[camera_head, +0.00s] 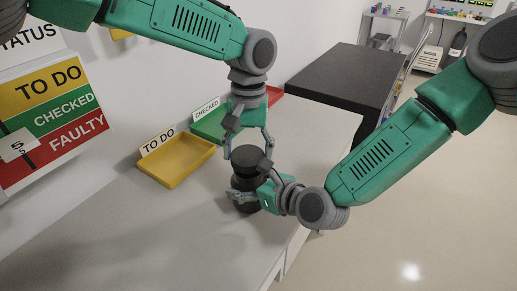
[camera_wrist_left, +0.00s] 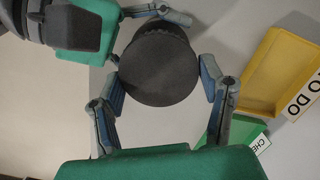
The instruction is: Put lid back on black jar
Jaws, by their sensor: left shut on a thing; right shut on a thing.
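The black jar (camera_head: 244,184) stands upright on the grey bench, near its right edge. The dark round lid (camera_head: 247,155) is at the jar's top; it also shows as a dark disc in the left wrist view (camera_wrist_left: 158,68). My left gripper (camera_head: 249,157) comes from above, its fingers shut on opposite sides of the lid. My right gripper (camera_head: 246,193) comes from the right and is shut around the jar's body, partly hiding it. The lid looks roughly level and in line with the jar. I cannot tell whether it is seated or just above.
A yellow TO DO tray (camera_head: 177,163) lies left of the jar, with a green CHECKED tray (camera_head: 209,125) and a red tray behind. A status board (camera_head: 48,125) is on the left. The front of the bench (camera_head: 140,235) is clear. A black table (camera_head: 345,75) stands behind.

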